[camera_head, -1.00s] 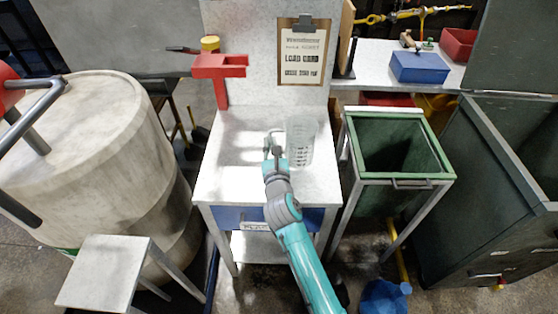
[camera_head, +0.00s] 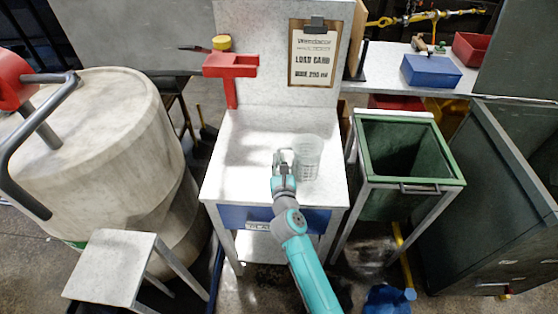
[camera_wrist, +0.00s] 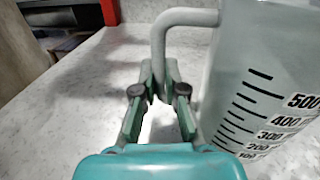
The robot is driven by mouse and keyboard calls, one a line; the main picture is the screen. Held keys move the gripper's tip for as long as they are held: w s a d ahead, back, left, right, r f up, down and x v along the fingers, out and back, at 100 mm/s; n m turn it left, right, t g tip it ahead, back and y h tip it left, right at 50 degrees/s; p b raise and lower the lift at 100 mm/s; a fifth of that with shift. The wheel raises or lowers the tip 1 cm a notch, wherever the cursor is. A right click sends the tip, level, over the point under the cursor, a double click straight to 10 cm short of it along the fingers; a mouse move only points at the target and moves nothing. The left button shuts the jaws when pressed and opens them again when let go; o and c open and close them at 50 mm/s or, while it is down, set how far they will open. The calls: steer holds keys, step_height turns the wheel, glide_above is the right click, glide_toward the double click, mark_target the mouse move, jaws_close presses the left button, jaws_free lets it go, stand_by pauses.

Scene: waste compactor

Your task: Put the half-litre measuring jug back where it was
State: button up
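The measuring jug (camera_head: 308,158) is clear, with black marks up to 500 in the wrist view (camera_wrist: 262,85). It is about upright at the right of the pale worktop (camera_head: 235,180); I cannot tell whether its base touches the surface. Its pale bent handle (camera_wrist: 185,17) faces left, toward my gripper (camera_head: 283,158). In the wrist view my gripper's fingertips (camera_wrist: 160,80) are closed about the handle's lower part, one on each side. The jug's far side is hidden.
A red bracket (camera_head: 231,66) stands at the worktop's back left, and a load card (camera_head: 314,55) hangs on the back panel. A green bin (camera_head: 405,160) is right of the worktop, a large drum (camera_head: 95,150) left. The worktop's left half is clear.

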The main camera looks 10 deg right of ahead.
steer(key=o, duration=0.4)
steer(key=shift+o, duration=0.2)
steer(key=shift+s+r, duration=0.1)
steer(key=shift+r, duration=0.05)
steer(key=s+a, duration=0.1)
steer(key=s, duration=1)
steer(key=shift+s+a, duration=0.35)
steer(key=shift+s, duration=0.05)
